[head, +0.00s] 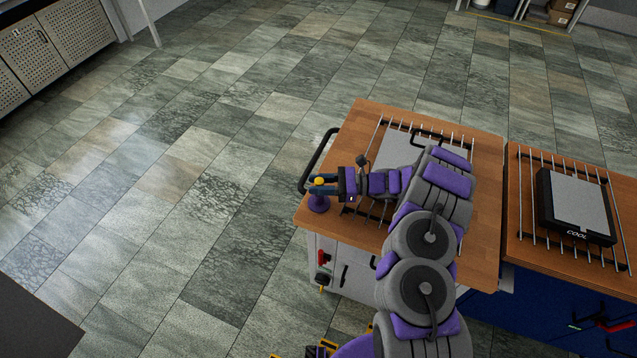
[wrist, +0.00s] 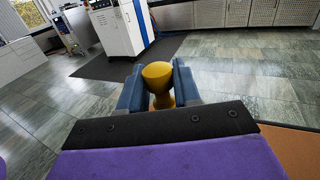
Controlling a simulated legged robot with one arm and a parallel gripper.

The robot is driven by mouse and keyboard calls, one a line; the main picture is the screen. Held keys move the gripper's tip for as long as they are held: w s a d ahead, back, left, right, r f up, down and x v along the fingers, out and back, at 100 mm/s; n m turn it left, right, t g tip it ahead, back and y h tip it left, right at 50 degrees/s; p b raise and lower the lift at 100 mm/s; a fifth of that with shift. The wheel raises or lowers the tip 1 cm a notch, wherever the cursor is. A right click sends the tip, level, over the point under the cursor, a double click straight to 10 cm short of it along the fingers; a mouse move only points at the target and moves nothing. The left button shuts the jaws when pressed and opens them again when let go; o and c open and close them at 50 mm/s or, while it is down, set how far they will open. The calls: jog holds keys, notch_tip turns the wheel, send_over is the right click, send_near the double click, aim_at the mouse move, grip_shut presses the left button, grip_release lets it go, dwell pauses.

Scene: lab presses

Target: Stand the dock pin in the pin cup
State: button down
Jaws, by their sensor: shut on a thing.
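The dock pin is yellow with a rounded, flared head; its head (head: 319,181) shows between my fingers in the head view and in the wrist view (wrist: 158,77). My gripper (head: 317,187) has blue fingers and is shut on the pin, one finger on each side, also in the wrist view (wrist: 158,88). A small purple cup (head: 318,204), which looks like the pin cup, is directly below the fingers at the wooden bench's left edge. The pin's lower end is hidden, so I cannot tell whether it is inside the cup.
The wooden bench (head: 484,140) carries a grey plate and metal bars, partly behind my arm. A black handle (head: 318,158) curves off its left side. A second bench to the right holds a black press marked COOL (head: 578,235). Open tiled floor lies left.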

jog(key=shift+s+f, duration=0.15)
jog(key=shift+f, duration=0.25)
